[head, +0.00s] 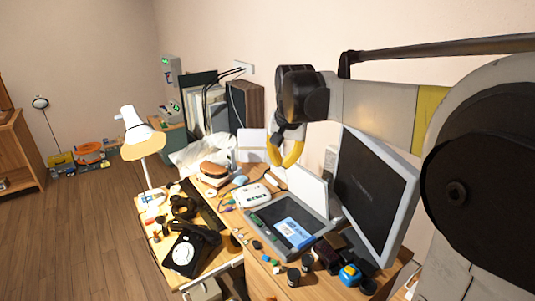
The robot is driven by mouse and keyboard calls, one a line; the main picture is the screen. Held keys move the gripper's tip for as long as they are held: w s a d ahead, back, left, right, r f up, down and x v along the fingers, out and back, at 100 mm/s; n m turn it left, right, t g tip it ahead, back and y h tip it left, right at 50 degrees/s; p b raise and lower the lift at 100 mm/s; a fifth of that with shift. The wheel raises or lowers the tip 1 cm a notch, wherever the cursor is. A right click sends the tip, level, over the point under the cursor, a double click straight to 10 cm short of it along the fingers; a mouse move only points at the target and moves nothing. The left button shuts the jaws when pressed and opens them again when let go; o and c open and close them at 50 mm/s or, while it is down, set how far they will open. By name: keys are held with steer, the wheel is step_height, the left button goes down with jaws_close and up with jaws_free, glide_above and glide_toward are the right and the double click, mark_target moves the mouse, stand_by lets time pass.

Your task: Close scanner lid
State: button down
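The flatbed scanner (270,243) lies on the wooden desk, right of the picture's middle. Its dark glass shows, with a blue and white sheet (296,232) on it. The white scanner lid (307,192) is open and stands tilted up along the scanner's far side. My gripper (282,160) has yellow fingers and points down, just above and left of the lid's upper edge in the picture. The fingers look spread, with nothing seen between them. Whether a finger touches the lid cannot be told.
A monitor (372,193) stands close right of the lid, beneath my arm. A white device (252,195) lies left of the scanner; small jars and a blue tape measure (349,274) stand in front. A black dial phone (190,248) and a lamp (139,138) are further left.

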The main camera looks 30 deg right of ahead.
steer(key=w+d+f+m+g+p, duration=0.1)
steer(key=w+d+m+p, duration=0.1)
steer(key=w+d, duration=0.35)
steer(key=w+d+m+g+p, duration=0.1)
steer(key=w+d+m, duration=0.1)
steer(key=d, duration=0.7)
steer(key=d+f+m+g+p, duration=0.25)
steer(key=d+f+m, duration=0.4)
steer(key=d, duration=0.85)
step_height(320, 180, down, 12)
steer(key=n+y, duration=0.1)
steer(key=shift+w+d+f+t, duration=0.15)
steer(key=shift+w+d+t, duration=0.15)
steer(key=shift+t, duration=0.15)
steer(key=shift+a+n+b, duration=0.2)
steer(key=shift+n+b, duration=0.05)
steer(key=shift+b, duration=0.1)
